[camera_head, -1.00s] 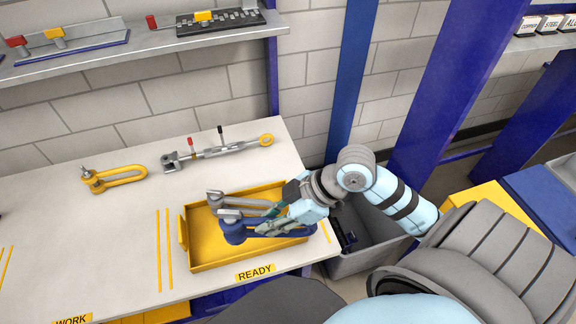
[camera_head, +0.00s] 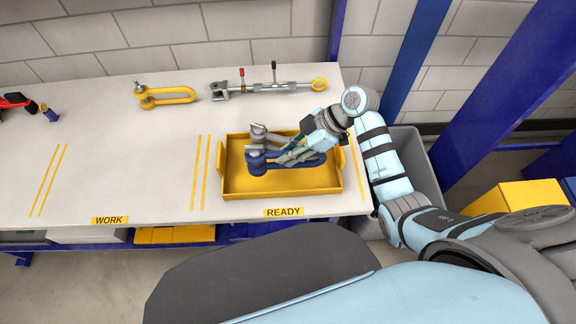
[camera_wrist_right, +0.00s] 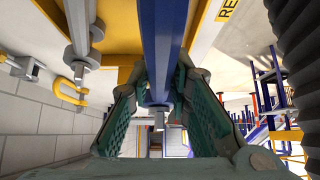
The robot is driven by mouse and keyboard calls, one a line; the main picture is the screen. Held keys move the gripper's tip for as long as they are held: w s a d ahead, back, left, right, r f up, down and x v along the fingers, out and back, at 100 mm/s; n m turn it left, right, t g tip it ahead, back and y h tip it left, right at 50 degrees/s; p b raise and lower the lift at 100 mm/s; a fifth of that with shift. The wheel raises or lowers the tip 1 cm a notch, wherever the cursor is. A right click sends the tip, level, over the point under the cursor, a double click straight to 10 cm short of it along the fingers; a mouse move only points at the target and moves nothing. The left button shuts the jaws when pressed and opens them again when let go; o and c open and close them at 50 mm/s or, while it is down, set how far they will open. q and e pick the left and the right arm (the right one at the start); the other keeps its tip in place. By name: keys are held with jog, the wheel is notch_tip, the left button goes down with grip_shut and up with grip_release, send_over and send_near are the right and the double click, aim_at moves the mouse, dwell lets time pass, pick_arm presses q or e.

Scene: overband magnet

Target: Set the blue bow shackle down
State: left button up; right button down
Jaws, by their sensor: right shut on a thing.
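I cannot tell whether the shackle touches the tray floor. A grey shackle (camera_head: 262,134) is in the tray just behind the blue one, partly hidden by it and the gripper. My left gripper is not in view.
A yellow shackle (camera_head: 165,96) and a grey turnbuckle (camera_head: 265,87) lie at the back of the table. The table (camera_head: 115,160) is bare left of the tray. The tray's front part is bare. A grey bin (camera_head: 405,150) stands beyond the right edge.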

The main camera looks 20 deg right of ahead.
notch_tip(320, 180, down, 6)
jog(key=shift+w+a+b, duration=0.1)
jog(key=shift+a+b, duration=0.05)
jog(key=shift+b, duration=0.35)
jog(key=shift+f, duration=0.2)
jog(key=c, duration=1.5)
grip_release()
jog(key=shift+r, duration=0.15)
jog(key=shift+d+r, duration=0.25)
jog(key=p+v, duration=0.1)
jog(key=v, duration=1)
jog(key=shift+d+r, duration=0.15)
jog(key=shift+r, duration=0.05)
